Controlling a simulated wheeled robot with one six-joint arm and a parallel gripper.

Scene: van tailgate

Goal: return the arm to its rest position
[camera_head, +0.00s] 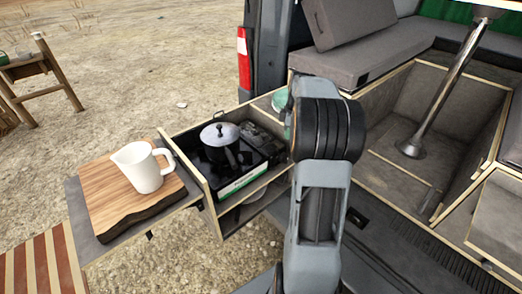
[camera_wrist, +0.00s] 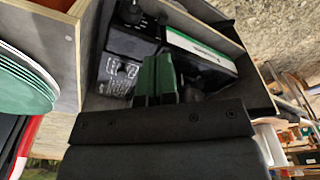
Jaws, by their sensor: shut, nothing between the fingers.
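My arm (camera_head: 320,200) rises from the bottom of the head view, in front of the van's open tailgate. Its rounded joint hides the right end of the pulled-out drawer. My gripper (camera_wrist: 158,66) shows in the wrist view with its fingers together and nothing between them. It points toward the drawer with the black stove (camera_wrist: 132,46). In the head view my gripper is hidden behind the arm.
A pot (camera_head: 220,142) with a lid stands on the stove in the drawer (camera_head: 199,182). A white pitcher (camera_head: 144,168) stands on a wooden board (camera_head: 98,200) at left. Green plates (camera_wrist: 24,80) lie close to my gripper. A grey cushion (camera_head: 365,58) and metal pole (camera_head: 450,85) are at right.

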